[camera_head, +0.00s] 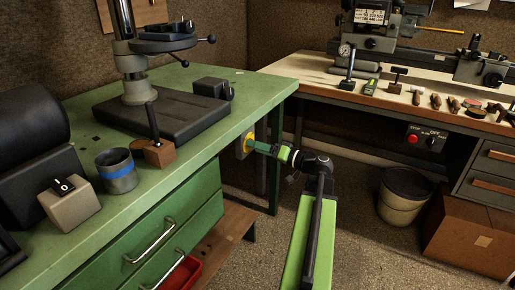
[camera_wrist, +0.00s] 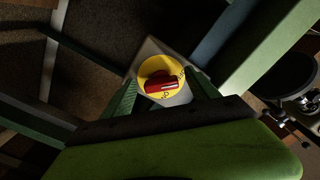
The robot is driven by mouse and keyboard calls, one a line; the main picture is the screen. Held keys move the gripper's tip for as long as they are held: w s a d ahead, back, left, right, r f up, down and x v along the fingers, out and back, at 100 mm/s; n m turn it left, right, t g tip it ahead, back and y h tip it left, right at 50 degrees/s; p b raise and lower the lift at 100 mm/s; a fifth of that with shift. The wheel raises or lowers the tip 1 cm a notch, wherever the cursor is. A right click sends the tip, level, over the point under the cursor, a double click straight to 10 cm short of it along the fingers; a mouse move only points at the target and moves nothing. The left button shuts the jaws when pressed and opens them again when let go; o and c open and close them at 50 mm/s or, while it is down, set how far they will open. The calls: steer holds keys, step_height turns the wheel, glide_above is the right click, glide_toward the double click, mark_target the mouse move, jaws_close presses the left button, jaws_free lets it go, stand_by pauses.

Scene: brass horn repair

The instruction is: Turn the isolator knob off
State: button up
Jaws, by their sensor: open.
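The isolator knob is a red handle (camera_wrist: 160,84) on a round yellow disc (camera_wrist: 151,66) with markings, on a pale square plate. It shows in the middle of the wrist view. In the head view the yellow disc (camera_head: 249,141) is at the right end of the green bench, and the red handle is hidden. My gripper (camera_head: 256,146) reaches the knob from the right. In the wrist view the open green fingers of my gripper (camera_wrist: 164,88) stand on either side of the knob. I cannot tell whether they touch it.
The green bench (camera_head: 196,150) holds a drill press (camera_head: 135,75), a blue-banded cup (camera_head: 117,172) and a grey switch box (camera_head: 70,202). A second bench (camera_head: 325,78) stands behind. A bin (camera_head: 404,195) and a brown box (camera_head: 470,240) are on the floor at right.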

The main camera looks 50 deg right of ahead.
steer(key=v, duration=1.7)
steer(key=shift+s, duration=0.1)
